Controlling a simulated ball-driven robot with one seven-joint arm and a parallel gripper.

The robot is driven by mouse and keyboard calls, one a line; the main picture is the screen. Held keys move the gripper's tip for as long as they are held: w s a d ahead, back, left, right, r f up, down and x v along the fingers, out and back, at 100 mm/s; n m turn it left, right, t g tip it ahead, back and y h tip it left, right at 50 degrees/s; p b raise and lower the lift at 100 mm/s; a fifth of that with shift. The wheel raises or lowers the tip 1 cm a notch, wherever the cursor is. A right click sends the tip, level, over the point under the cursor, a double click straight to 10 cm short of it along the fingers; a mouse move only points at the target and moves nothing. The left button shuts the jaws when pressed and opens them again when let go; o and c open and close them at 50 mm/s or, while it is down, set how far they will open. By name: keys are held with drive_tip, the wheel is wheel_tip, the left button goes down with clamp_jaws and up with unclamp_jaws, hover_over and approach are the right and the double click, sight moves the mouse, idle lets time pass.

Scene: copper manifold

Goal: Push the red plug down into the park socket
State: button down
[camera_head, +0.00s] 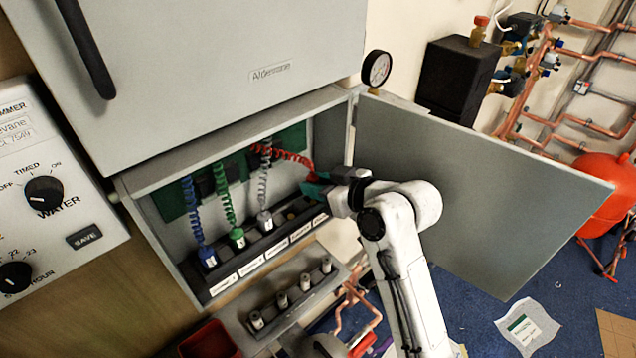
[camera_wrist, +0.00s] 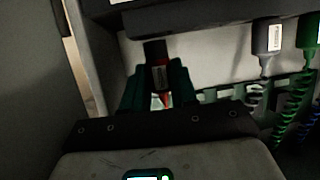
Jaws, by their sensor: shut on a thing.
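The red plug (camera_wrist: 161,76) is held between the green fingers of my gripper (camera_wrist: 160,88), its dark end toward the dark socket rail (camera_wrist: 200,18) in the wrist view. A gap shows between that end and the rail, so the plug looks out of any socket. In the head view my gripper (camera_head: 318,188) is over the right end of the socket rail (camera_head: 245,262), and the red coiled cord (camera_head: 292,157) runs to it. Empty places show at the rail's right. The labels are too small to tell which is the park socket, and my gripper partly covers that end.
Blue (camera_head: 208,258), green (camera_head: 238,238) and grey (camera_head: 265,220) plugs stand in the rail to the left, with coiled cords above. The cabinet's right wall (camera_head: 337,135) and open door (camera_head: 470,190) are close to my arm. A lower tray (camera_head: 262,335) holds several small cylinders.

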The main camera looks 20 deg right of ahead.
drive_tip(key=shift+f+b, duration=0.65)
drive_tip(key=shift+f, duration=0.35)
idle(0.4)
drive_tip(key=c, duration=0.8)
unclamp_jaws()
drive_tip(key=b+v, duration=0.1)
drive_tip(key=v, duration=0.9)
drive_tip(key=shift+s+r, duration=0.2)
drive_tip(key=shift+s, duration=0.15)
drive_tip(key=shift+d, duration=0.1)
